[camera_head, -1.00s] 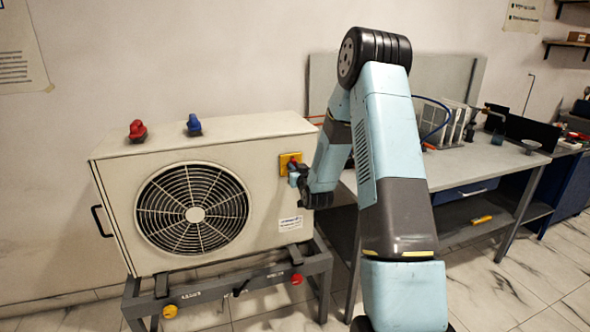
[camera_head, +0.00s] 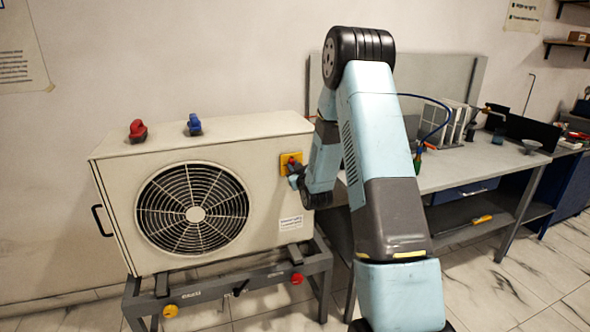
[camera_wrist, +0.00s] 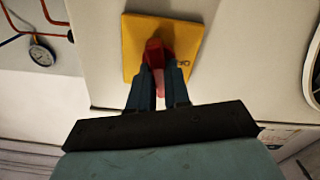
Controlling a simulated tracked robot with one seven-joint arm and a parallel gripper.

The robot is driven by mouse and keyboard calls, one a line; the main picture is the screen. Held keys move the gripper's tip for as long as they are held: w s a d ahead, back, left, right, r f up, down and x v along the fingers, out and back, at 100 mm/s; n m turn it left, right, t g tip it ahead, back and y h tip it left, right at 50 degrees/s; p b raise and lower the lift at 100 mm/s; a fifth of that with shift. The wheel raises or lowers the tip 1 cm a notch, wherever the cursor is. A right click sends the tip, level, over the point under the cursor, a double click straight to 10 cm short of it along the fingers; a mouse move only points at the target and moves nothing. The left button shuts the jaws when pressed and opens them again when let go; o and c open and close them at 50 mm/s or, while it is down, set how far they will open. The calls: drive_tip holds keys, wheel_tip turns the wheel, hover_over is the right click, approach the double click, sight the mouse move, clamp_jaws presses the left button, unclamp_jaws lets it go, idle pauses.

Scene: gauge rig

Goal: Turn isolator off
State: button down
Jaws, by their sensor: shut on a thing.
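The isolator is a red handle (camera_wrist: 155,52) on a yellow plate (camera_wrist: 188,42), on the front right of the beige fan unit. The plate also shows in the head view (camera_head: 285,160). My gripper (camera_wrist: 159,78) is shut on the red handle, with a finger on each side of it. In the head view my gripper (camera_head: 295,179) reaches the isolator from the right. The fingers and wrist hide part of the handle there, so its exact angle is hard to tell.
The beige fan unit (camera_head: 110,175) stands on a dark frame (camera_head: 205,298). Red (camera_head: 138,131) and blue (camera_head: 194,125) gauge-like knobs sit on top. A workbench (camera_head: 450,170) stands at the right. A round gauge (camera_wrist: 41,52) shows in the wrist view.

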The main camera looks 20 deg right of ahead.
drive_tip(key=shift+a+f+n, duration=0.15)
drive_tip(key=shift+n, duration=2.2)
drive_tip(key=shift+a+f+n, duration=0.15)
drive_tip(key=shift+f+n, duration=0.05)
drive_tip(key=shift+n, duration=2.2)
drive_tip(key=shift+a+f+n, duration=0.15)
drive_tip(key=shift+n, duration=2.2)
drive_tip(key=shift+s+f, duration=0.1)
drive_tip(key=c, duration=1.3)
unclamp_jaws()
drive_tip(key=shift+o, duration=1.1)
drive_tip(key=shift+d, duration=0.1)
drive_tip(key=s, duration=1.3)
drive_tip(key=shift+s, duration=0.35)
